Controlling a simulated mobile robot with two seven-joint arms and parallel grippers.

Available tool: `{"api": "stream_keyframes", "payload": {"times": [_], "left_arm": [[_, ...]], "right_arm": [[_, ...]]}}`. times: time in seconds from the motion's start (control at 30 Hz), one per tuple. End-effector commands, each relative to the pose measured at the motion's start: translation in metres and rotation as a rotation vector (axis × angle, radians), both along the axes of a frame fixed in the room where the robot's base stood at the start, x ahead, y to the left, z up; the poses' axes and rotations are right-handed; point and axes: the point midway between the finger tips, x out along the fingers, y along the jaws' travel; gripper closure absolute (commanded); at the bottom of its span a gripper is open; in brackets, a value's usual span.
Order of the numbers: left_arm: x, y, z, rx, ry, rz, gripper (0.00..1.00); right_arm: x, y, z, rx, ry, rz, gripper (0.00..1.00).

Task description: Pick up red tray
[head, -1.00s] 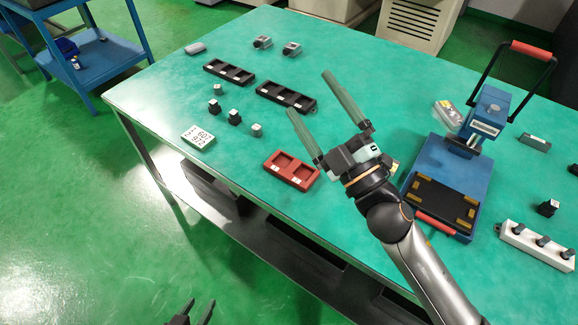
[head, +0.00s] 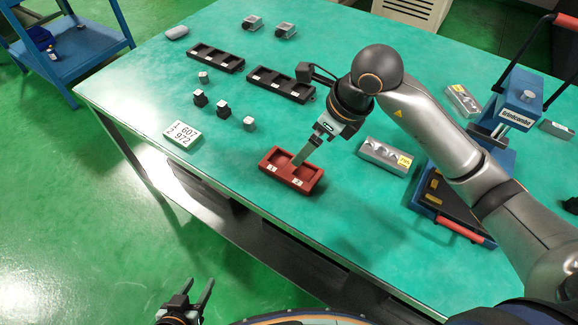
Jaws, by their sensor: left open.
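The red tray (head: 291,169) lies flat near the front edge of the green table, with two compartments and small white labels. My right gripper (head: 303,155) points down at the tray, coming in from the upper right. One finger shows, with its tip at the tray's middle; the other is hidden or lined up behind it. I cannot tell whether the fingers touch or grip the tray. My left gripper (head: 199,284) is open and empty at the bottom, in front of the table and away from the tray.
Black trays (head: 215,59) and small dark and grey blocks (head: 223,109) lie left and behind. A number card (head: 182,134) is left of the red tray. A grey metal block (head: 385,156) and the blue press (head: 510,112) stand to the right.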

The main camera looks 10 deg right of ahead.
Motion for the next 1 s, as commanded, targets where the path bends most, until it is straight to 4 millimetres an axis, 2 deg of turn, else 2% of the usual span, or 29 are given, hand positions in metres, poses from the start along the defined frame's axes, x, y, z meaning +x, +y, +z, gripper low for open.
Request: {"api": "stream_keyframes", "payload": {"times": [0.3,0.57,0.8,1.0], "left_arm": [[-0.001,0.000,-0.002,0.000,0.003,-0.001,0.50],[-0.002,0.000,-0.003,0.000,0.006,-0.002,0.50],[-0.005,0.000,-0.004,0.000,0.011,-0.002,0.50],[-0.005,0.000,-0.005,0.000,0.011,-0.002,0.50]], "right_arm": [[0.014,0.013,-0.051,-0.006,0.006,-0.002,0.00],[0.020,0.019,-0.070,-0.005,0.005,-0.001,0.00],[0.031,0.028,-0.104,-0.004,0.006,-0.001,0.00],[0.034,0.030,-0.113,-0.005,0.002,-0.001,0.00]]}}
